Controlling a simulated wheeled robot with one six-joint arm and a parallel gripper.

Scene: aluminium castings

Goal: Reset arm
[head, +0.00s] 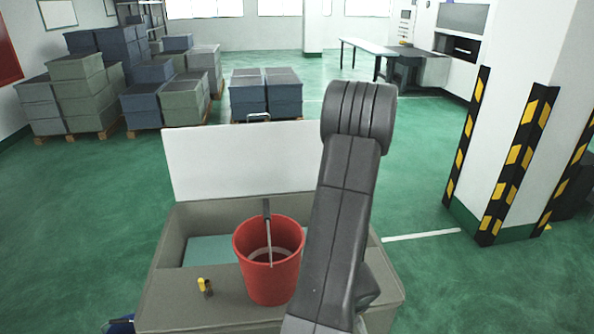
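My arm (345,200) rises from the bottom of the head view, right of centre, and bends over at a rounded joint near the top. My gripper does not show; no fingers are visible. The arm's links hide part of the right side of the grey box-like surface in front of me.
A red bucket (268,285) with a handled tool (267,220) in it stands on the grey cart top (175,295), close left of my arm. A small yellow-and-dark item (204,286) lies left of it. A white panel (240,160) stands behind. A striped pillar (500,150) is at right. Stacked crates (80,95) are back left.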

